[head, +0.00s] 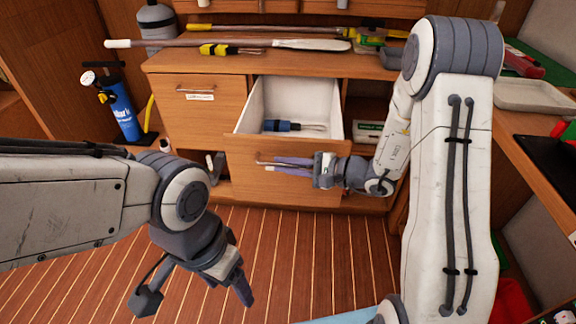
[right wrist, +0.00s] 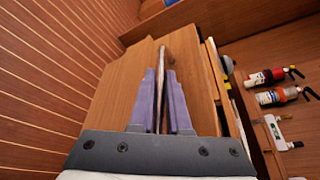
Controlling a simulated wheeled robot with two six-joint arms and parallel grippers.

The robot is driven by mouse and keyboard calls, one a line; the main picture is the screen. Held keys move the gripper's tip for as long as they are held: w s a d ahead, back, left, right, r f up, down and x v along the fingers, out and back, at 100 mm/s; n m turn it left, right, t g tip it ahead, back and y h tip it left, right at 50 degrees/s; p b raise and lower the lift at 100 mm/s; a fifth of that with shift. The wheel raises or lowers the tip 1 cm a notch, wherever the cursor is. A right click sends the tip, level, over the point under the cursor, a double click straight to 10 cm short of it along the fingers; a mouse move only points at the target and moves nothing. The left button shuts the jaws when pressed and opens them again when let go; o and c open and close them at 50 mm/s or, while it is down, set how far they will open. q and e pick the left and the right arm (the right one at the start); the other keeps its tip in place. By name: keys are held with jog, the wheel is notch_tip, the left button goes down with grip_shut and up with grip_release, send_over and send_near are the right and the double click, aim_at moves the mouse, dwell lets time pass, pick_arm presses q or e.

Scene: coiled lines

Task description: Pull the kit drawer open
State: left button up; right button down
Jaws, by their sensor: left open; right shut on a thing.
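The kit drawer (head: 252,180) is pulled out from the wooden cabinet, its white inside (head: 290,98) open to view. A blue-and-black handled tool (head: 284,126) lies in it. My right gripper (head: 277,165) is at the drawer front, shut on the drawer's bar handle (head: 260,162). In the right wrist view, the handle (right wrist: 164,55) runs between the two purple-grey fingers, with the wooden drawer front (right wrist: 118,85) behind. The fingers hide part of the handle in the head view. My left gripper (head: 194,297) is open and empty above the floor at the lower left, apart from the drawer.
A closed drawer (head: 203,112) with its own handle is to the left. The cabinet top (head: 225,64) bears long poles and small tools. A blue pump (head: 121,108) stands left of the cabinet. The striped floor in front is clear.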

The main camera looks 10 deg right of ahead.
jog(key=shift+s+a, duration=0.1)
jog(key=shift+a, duration=0.05)
jog(key=c, duration=0.9)
grip_release()
jog(key=shift+s+d+r, duration=0.1)
jog(key=shift+s+d, duration=0.05)
jog(key=shift+d, duration=0.3)
jog(key=v, duration=0.9)
jog(key=shift+s+d+p, duration=0.25)
jog(key=shift+p, duration=0.05)
